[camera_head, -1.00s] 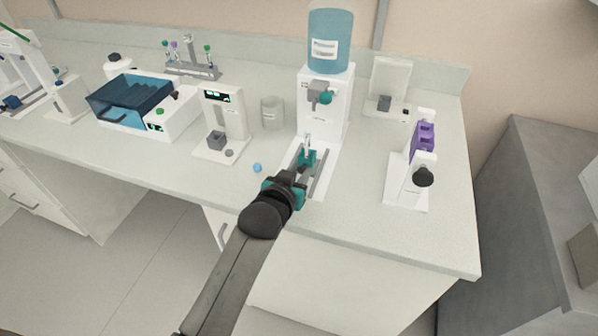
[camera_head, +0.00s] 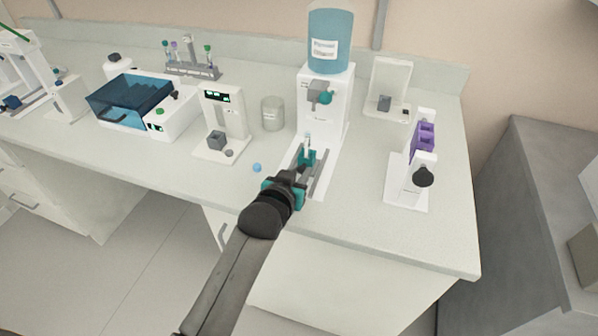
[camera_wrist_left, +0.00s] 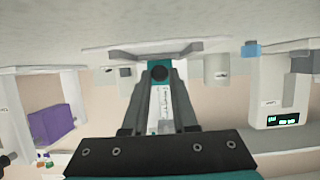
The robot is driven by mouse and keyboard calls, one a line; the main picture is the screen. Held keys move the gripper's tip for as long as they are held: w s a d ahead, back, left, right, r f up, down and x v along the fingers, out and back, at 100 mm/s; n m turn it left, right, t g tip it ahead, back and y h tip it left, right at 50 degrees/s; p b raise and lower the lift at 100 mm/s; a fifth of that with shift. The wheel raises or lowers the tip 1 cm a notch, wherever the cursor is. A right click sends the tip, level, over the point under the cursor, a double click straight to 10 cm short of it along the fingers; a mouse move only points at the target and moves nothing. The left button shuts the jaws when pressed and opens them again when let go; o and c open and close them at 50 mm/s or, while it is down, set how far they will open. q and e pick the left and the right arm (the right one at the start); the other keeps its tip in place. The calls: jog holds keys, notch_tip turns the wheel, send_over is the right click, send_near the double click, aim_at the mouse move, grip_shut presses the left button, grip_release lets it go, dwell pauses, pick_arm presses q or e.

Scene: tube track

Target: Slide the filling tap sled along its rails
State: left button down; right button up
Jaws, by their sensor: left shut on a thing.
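The filling tap sled (camera_head: 307,157) is a small teal block with a clear tube standing upright on it. It sits between two grey rails (camera_head: 321,172) on a white base in front of the water dispenser (camera_head: 340,112). My left gripper (camera_head: 299,180) reaches in from the front and is shut at the sled's near side. The fingers partly hide the sled. My right gripper is not in view.
A grey-white jar (camera_head: 272,113) and a white instrument (camera_head: 226,120) stand further left. A white stand with a purple block (camera_head: 422,140) is at the right. The counter between it and the rails is clear.

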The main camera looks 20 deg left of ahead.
aim_at(305, 160)
pick_arm(q)
jog(key=shift+w+d, duration=0.1)
jog(key=shift+w, duration=2.15)
jog(key=shift+r, duration=0.1)
jog(key=c, duration=0.7)
grip_release()
jog(key=shift+w, duration=0.15)
jog(key=p+v, duration=0.2)
jog(key=v, duration=1.3)
jog(key=shift+p, duration=0.4)
